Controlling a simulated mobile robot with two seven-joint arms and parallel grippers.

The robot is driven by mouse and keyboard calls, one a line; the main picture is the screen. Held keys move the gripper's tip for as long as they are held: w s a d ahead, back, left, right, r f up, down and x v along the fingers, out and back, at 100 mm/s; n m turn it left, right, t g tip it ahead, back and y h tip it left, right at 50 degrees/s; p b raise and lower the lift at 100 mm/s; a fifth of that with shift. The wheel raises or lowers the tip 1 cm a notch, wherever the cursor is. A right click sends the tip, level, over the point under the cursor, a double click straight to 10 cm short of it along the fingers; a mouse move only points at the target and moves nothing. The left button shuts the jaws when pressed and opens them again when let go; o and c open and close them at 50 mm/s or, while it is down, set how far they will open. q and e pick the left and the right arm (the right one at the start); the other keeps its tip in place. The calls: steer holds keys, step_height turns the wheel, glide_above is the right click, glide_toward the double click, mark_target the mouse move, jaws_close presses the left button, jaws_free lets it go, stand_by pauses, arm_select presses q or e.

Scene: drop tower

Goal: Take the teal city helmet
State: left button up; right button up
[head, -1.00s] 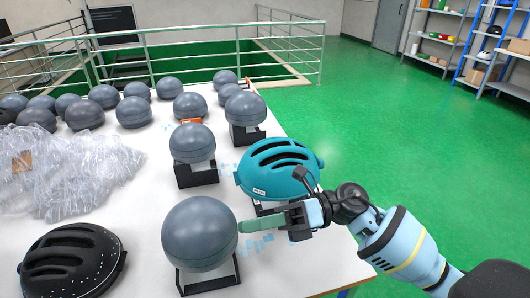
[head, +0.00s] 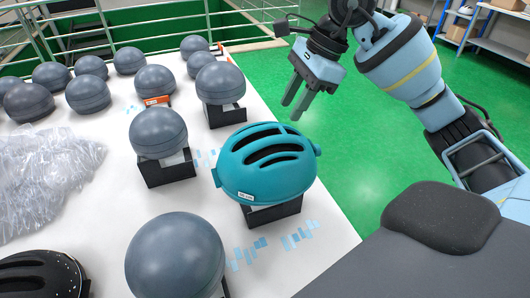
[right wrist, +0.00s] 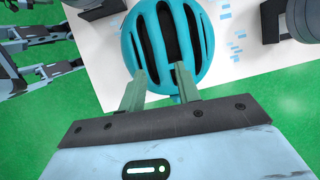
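The teal city helmet (head: 266,165) with dark vents and a small white label sits on a black stand (head: 272,213) near the table's right edge. It also shows in the right wrist view (right wrist: 165,35), beyond the fingertips. My right gripper (head: 294,110) is open and empty, its fingers pointing down, above and behind the helmet in the head view. In the right wrist view, the two greenish fingers (right wrist: 160,78) are apart and overlap the helmet's near edge; I cannot tell any contact. My left gripper is not in view.
Grey balls on black stands surround the helmet; the nearest are one ball (head: 175,258) at front left and one (head: 158,133) to the left. A black helmet (head: 40,275) and clear plastic wrap (head: 45,170) lie further left. Green floor (head: 345,150) lies open beyond the table's right edge.

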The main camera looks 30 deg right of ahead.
mark_target(276, 138)
steer(key=shift+d+x, duration=0.2)
steer(key=shift+x, duration=3.65)
steer(key=shift+s+f, duration=0.1)
steer(key=shift+s, duration=0.1)
jaws_close()
